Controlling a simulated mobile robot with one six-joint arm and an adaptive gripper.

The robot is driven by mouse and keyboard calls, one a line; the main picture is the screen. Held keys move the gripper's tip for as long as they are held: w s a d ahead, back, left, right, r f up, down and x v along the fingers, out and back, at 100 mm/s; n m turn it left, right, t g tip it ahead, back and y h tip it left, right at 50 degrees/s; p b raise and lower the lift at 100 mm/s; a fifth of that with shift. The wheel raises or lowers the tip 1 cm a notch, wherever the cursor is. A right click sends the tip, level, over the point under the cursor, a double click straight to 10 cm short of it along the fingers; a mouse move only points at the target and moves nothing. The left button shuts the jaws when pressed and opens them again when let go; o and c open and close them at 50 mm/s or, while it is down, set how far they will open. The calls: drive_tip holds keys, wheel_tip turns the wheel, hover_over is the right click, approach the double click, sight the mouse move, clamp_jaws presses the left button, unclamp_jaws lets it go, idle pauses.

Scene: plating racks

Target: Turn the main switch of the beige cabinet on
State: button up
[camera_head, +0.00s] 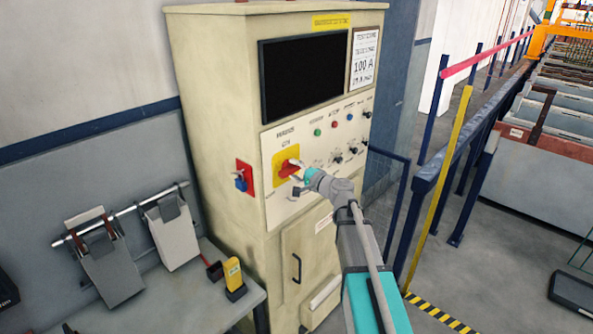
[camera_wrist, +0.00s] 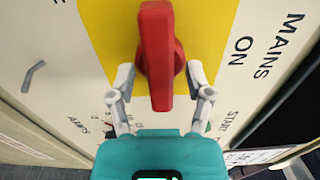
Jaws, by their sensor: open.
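The beige cabinet (camera_head: 222,90) stands in the middle of the head view, with a black screen and a control panel on its front. Its main switch is a red handle (camera_head: 288,168) on a yellow plate (camera_head: 280,158). In the wrist view the red handle (camera_wrist: 157,55) stands out from the yellow plate (camera_wrist: 105,35), beside the lettering MAINS ON. My gripper (camera_wrist: 160,82) is open, with one finger on each side of the handle's lower end. Gaps show between fingers and handle. In the head view my gripper (camera_head: 298,172) partly covers the switch.
A red plate with a blue padlock (camera_head: 241,182) is on the cabinet's side. A bench (camera_head: 185,300) with a yellow handheld device (camera_head: 233,276) stands at left. Blue railings and a yellow post (camera_head: 437,190) stand at right, before grey tanks. Small knobs and lamps sit right of the switch.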

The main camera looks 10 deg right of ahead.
clamp_jaws()
drive_tip(key=shift+d, duration=0.1)
drive_tip(key=shift+m, duration=0.3)
drive_tip(key=m, duration=0.8)
drive_tip(key=shift+w+m, duration=0.1)
drive_tip(key=shift+m, duration=0.3)
drive_tip(key=m, duration=0.4)
drive_tip(key=shift+m, duration=0.3)
drive_tip(key=shift+r+m, duration=0.1)
drive_tip(key=shift+m, duration=2)
